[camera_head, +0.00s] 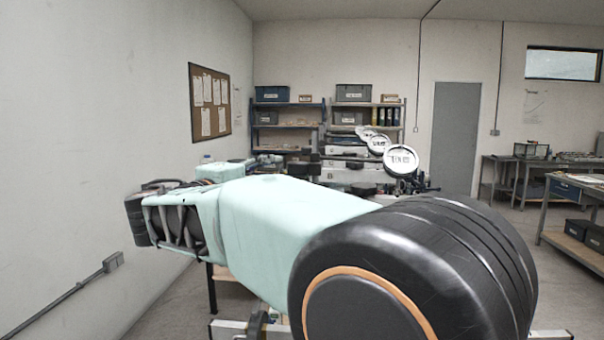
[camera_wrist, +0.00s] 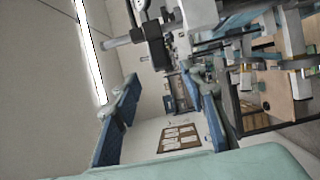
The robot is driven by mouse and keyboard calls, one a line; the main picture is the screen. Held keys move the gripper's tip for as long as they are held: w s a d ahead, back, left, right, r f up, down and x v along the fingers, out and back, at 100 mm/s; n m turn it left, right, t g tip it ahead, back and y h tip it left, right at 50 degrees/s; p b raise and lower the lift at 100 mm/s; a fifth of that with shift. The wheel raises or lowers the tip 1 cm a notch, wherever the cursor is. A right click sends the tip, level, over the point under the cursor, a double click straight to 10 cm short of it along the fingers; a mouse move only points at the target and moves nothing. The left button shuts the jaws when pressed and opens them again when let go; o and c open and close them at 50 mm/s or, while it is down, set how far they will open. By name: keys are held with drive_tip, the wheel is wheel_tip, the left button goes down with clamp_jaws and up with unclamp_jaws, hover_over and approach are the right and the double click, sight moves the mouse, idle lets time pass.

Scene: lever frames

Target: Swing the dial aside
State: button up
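Several round white-faced dials with dark rims stand in a row in the head view, behind my arm and right of centre; the nearest dial (camera_head: 401,158) is the largest. Dark fittings (camera_head: 408,184) sit under it. My gripper (camera_wrist: 165,94) shows in the wrist view as two blue-padded fingers, set well apart with nothing between them. In the head view my arm fills the foreground, and I cannot make out the gripper's fingertips. A grey metal assembly (camera_wrist: 195,16) is at the top of the wrist view; I cannot tell whether it belongs to the dials.
Shelves with bins (camera_head: 286,112) stand at the back wall, beside a grey door (camera_head: 456,138). A workbench (camera_head: 570,186) is at the right. A pinboard (camera_head: 209,103) hangs on the left wall and shows in the wrist view (camera_wrist: 179,138). My arm hides much of the middle.

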sight(293, 169)
drive_tip(key=p+x, duration=0.2)
drive_tip(key=x, duration=0.8)
drive_tip(key=shift+w+d, duration=0.1)
drive_tip(key=shift+d, duration=0.05)
drive_tip(key=shift+c, duration=0.3)
clamp_jaws()
